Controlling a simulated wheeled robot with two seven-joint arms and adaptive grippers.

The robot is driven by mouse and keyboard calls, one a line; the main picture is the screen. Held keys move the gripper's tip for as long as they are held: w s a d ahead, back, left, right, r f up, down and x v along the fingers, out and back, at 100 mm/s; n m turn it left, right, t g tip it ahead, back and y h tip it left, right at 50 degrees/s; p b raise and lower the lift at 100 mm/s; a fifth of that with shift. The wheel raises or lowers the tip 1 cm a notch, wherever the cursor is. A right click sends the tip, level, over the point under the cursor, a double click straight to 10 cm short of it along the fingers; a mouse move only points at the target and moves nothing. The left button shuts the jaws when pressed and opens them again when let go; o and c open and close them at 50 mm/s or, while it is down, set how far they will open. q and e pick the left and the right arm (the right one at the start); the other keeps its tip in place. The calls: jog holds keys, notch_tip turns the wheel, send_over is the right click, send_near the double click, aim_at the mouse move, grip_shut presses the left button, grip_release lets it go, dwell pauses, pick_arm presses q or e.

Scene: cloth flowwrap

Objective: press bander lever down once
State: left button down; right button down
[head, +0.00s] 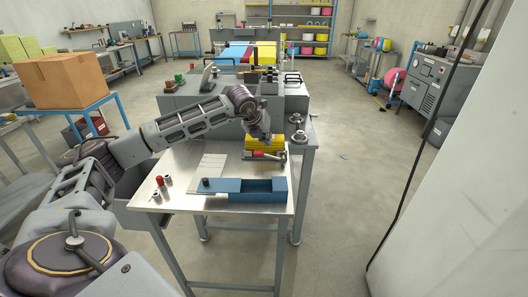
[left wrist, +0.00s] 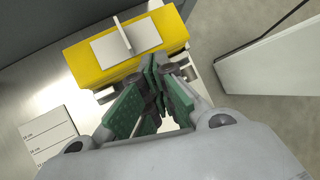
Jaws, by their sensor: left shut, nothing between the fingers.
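A yellow block-shaped bundle (head: 262,142) sits at the right rear of the metal table, on or in a small grey device (head: 277,157) with a red part (head: 258,154). I take this device for the bander; I cannot make out its lever clearly. In the left wrist view the yellow bundle (left wrist: 88,73) has a pale plate (left wrist: 126,42) with an upright fin on top. My left gripper (head: 262,135) is over the bundle's near area; its green fingers (left wrist: 160,68) are shut and empty, close to the bundle's edge. I cannot tell whether they touch. The right gripper is out of view.
A blue tray (head: 263,190) lies along the table's front edge. A pale lined sheet (head: 209,167) lies left of the device, with a red-topped piece (head: 159,181) and small metal parts nearby. A grey machine (head: 190,102) stands behind. Floor to the right is open.

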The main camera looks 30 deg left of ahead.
pick_arm(q)
jog(key=shift+w+d+r+p, duration=0.15)
jog(key=shift+r+p, duration=0.1)
jog(key=shift+r, duration=0.3)
jog(key=shift+w+d+r+p, duration=0.15)
jog(key=shift+r+p, duration=0.15)
jog(key=shift+r, duration=0.3)
jog(key=shift+d+r+p, duration=0.15)
jog(key=shift+r+p, duration=0.1)
jog(key=shift+r, duration=0.3)
